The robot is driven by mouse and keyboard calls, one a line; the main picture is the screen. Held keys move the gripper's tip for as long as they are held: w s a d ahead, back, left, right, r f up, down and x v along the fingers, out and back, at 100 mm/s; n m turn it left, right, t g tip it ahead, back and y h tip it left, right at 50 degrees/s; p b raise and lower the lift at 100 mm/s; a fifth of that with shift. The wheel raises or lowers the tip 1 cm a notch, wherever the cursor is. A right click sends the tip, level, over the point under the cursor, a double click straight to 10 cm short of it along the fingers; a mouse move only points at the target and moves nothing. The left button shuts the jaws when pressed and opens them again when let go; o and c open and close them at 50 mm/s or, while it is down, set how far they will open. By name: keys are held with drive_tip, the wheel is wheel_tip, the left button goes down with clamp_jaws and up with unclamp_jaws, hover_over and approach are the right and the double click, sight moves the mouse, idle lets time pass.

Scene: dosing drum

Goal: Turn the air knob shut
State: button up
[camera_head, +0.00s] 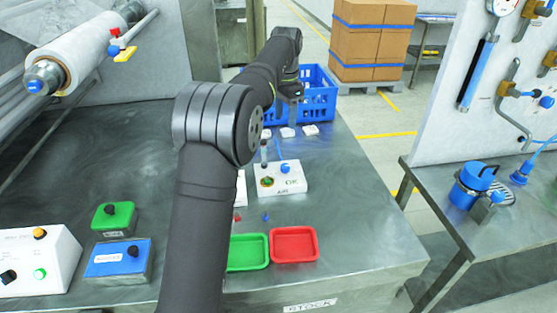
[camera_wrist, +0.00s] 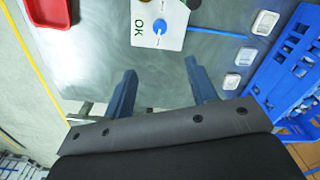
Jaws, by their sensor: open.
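The air unit is a white box (camera_head: 291,187) marked AIR and OK, on the steel bench. The blue air knob (camera_head: 285,168) sits on its top, beside a small round dial with green and orange (camera_head: 267,181). In the wrist view, the blue knob (camera_wrist: 160,28) and the white box (camera_wrist: 172,42) are at the top centre. My gripper (camera_wrist: 160,66) is open and empty, its two fingers apart, with the knob beyond the gap between the fingertips and not touched. The knob's exact turn angle is too small to tell.
Behind the box stand small white blocks (camera_head: 310,130) and a blue crate (camera_head: 318,95). In front lie a green tray (camera_head: 248,252) and a red tray (camera_head: 294,244). A blue tube (camera_wrist: 230,36) runs from the box. Button boxes, one blue (camera_head: 118,258), stand at left.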

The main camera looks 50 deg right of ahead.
sight(285, 166)
wheel_tip(285, 166, down, 19)
drive_tip(key=n, duration=2.5)
drive_tip(key=shift+d+r+n, duration=0.1)
drive_tip(key=shift+r+n, duration=0.1)
drive_tip(key=shift+n, duration=0.2)
drive_tip(key=shift+c, duration=0.2)
drive_tip(key=c, duration=0.9)
